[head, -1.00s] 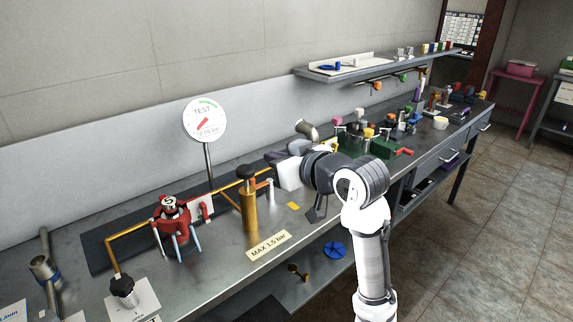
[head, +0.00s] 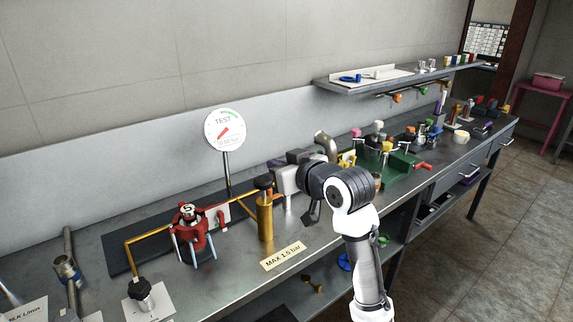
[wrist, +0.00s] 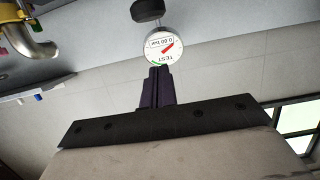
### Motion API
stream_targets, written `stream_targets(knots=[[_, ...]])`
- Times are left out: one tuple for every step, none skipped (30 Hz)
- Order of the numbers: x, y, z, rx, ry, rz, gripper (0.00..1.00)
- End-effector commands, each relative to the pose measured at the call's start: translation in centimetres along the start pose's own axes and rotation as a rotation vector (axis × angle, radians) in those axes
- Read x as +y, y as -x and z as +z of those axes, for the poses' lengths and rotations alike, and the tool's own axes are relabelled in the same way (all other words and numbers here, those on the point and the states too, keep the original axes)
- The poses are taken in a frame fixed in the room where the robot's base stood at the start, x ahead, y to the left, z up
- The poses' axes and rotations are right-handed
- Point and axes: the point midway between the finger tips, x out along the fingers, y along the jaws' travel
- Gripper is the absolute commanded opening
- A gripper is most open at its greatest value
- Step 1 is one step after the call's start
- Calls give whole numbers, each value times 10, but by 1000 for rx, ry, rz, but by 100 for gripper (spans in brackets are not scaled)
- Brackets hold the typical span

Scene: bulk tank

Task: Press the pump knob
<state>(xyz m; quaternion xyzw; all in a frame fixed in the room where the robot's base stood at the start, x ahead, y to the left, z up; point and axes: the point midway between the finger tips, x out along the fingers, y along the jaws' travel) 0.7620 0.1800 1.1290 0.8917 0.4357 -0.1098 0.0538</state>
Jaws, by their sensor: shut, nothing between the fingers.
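The pump (head: 265,215) is an upright brass cylinder on the bench with a black knob (head: 264,182) on top. In the wrist view, which is upside down, a dark rounded shape at the top edge looks like the knob (wrist: 147,10). My gripper (head: 274,163) is shut and empty, with dark purple fingers pointing left, just right of and above the knob in the head view. The closed fingers also show in the wrist view (wrist: 155,72). They look apart from the knob. The round test gauge (head: 225,131) stands behind the pump; its wrist view reading looks like 0.00 bar.
A red device (head: 190,228) on legs stands left of the pump, joined by a brass pipe. A "MAX 1.5 bar" label (head: 284,256) lies in front. A bent metal pipe (head: 326,146) and a green fixture (head: 392,168) stand to the right. A wall shelf (head: 400,76) is behind.

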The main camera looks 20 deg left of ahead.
Motion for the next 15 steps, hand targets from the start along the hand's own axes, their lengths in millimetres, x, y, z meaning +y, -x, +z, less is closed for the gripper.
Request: stream_targets(knots=[[0,-11,-4,-3,-4,-3,0],[0,-18,-4,-3,-3,-3,0],[0,-27,-4,-3,-3,-3,0],[0,-33,-4,-3,-3,-3,0],[0,-40,-4,-3,-2,-2,0],[0,-48,-3,-3,-2,-2,0],[1,-48,5,-3,-6,0,0],[1,-48,10,-2,-6,1,0],[1,-49,15,-3,-5,0,0],[1,-50,18,-2,-5,0,0],[1,-50,22,-2,-5,1,0],[1,-51,26,-1,-4,1,0],[1,-52,28,-2,-3,1,0],[1,-53,31,-2,-3,1,0],[1,-53,34,-2,-3,1,0]])
